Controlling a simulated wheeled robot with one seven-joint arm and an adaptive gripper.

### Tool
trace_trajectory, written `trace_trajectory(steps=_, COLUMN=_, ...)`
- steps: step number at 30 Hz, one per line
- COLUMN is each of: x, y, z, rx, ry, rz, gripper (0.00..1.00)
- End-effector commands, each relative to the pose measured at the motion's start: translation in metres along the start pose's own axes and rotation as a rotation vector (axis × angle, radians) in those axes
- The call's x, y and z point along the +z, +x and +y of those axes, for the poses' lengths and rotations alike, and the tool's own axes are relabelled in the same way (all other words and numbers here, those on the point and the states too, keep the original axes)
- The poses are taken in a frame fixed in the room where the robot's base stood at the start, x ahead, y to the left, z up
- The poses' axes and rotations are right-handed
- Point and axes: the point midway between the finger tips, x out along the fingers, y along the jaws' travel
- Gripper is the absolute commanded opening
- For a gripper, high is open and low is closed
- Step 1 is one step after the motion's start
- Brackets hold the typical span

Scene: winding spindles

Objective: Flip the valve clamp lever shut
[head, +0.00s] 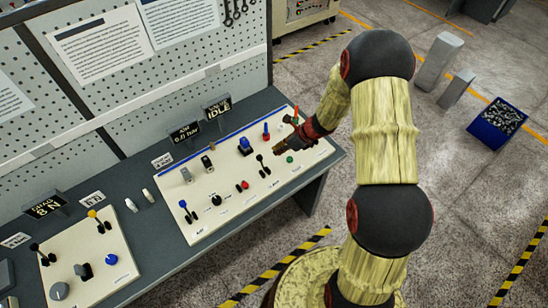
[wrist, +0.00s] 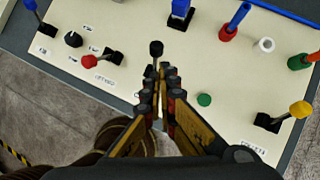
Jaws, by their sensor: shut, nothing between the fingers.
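Several small levers stand on the cream panel (head: 222,207); their labels are too small to read, so I cannot tell which is the valve clamp lever. A black-knobbed lever (wrist: 156,47) stands just beyond my fingertips in the wrist view; it also shows in the head view (head: 261,159). My gripper (wrist: 166,76) is shut and empty, its fingertips close to this lever and partly hiding its foot. Contact cannot be told. In the head view my gripper (head: 279,149) hangs over the panel's right part. A yellow-knobbed lever (wrist: 300,109) leans to the right of my gripper.
A green button (wrist: 204,99) is just right. A blue block (wrist: 180,14), a blue-and-red post (wrist: 234,22) and a white ring (wrist: 264,45) stand beyond. A pegboard (head: 180,82) rises behind the bench.

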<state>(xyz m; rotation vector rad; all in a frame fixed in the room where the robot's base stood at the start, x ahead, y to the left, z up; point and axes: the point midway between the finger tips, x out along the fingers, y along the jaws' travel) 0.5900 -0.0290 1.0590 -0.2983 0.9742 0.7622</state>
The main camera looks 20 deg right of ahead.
Motion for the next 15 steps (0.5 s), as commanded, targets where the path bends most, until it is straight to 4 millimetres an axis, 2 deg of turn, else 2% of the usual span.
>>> trace_trajectory(steps=6, x=0.012, y=-0.039, z=-0.005, rx=0.001, ry=0.001, rz=0.001, gripper=0.00)
trace_trajectory(steps=10, x=0.017, y=-0.053, z=-0.007, rx=0.001, ry=0.002, rz=0.001, gripper=0.00)
trace_trajectory(steps=15, x=0.019, y=-0.061, z=-0.007, rx=0.003, ry=0.002, rz=0.002, gripper=0.00)
